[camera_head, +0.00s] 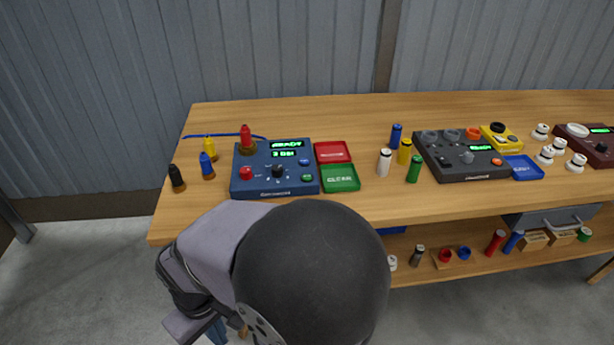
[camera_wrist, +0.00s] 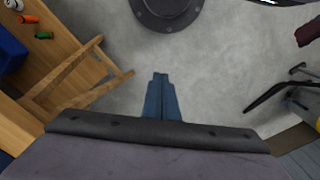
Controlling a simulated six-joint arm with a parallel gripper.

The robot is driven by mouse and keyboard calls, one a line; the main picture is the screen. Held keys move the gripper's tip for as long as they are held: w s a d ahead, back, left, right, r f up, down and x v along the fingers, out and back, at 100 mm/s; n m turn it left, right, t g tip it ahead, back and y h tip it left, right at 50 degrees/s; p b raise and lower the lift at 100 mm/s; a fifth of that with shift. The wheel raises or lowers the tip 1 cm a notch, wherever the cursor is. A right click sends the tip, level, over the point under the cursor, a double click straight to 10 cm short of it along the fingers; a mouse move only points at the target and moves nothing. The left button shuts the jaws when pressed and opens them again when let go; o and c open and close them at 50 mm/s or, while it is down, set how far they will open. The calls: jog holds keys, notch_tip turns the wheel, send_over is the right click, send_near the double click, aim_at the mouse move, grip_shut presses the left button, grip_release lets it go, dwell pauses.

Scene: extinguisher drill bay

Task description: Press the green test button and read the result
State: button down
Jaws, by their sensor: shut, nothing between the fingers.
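A blue tester box (camera_head: 275,186) sits at the left of the wooden bench. Its lit green display (camera_head: 287,144) seems to read "READY" above "2 BAR", though the letters are small. A red extinguisher-like bottle (camera_head: 246,135) stands upright at the box's back left. My gripper (camera_wrist: 160,76) is shut and empty, with blue fingers over the grey floor in the wrist view, away from the box.
A red tray (camera_head: 333,152) and a green tray (camera_head: 340,178) adjoin the box's right side. Black, blue and yellow bottles (camera_head: 208,166) stand to its left. A dark grey panel (camera_head: 462,160) is farther right. My arm covers the bench's front edge.

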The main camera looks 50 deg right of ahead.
jog(key=s+d+r+m+y+p, duration=0.1)
jog(key=s+d+r+m+p, duration=0.1)
jog(key=d+r+m+p, duration=0.35)
jog(key=s+d+r+m+y+p, duration=0.2)
jog(key=d+m+p, duration=0.2)
jog(key=d+p, duration=0.35)
jog(key=s+d+r+m+y+p, duration=0.1)
jog(key=s+d+r+m+p, duration=0.2)
jog(key=d+m+p, duration=0.3)
jog(key=w+d+m+t+h+p, duration=0.1)
jog(key=w+d+m+t+p, duration=0.1)
jog(key=w+d+m, duration=0.3)
jog(key=w+d+m+t+p, duration=0.1)
jog(key=w+d+t+p, duration=0.15)
jog(key=d, duration=0.45)
jog(key=w+d+r+m+t+h, duration=0.3)
jog(key=w+d+r+m, duration=0.3)
jog(key=w+d+r, duration=0.2)
jog(key=w+d+t, duration=0.1)
jog(key=w+d, duration=0.1)
jog(key=d, duration=0.2)
jog(key=shift+w+d+r+t, duration=0.15)
jog(key=shift+r+t, duration=0.2)
jog(key=shift+f+b, duration=0.2)
jog(key=shift+b, duration=0.15)
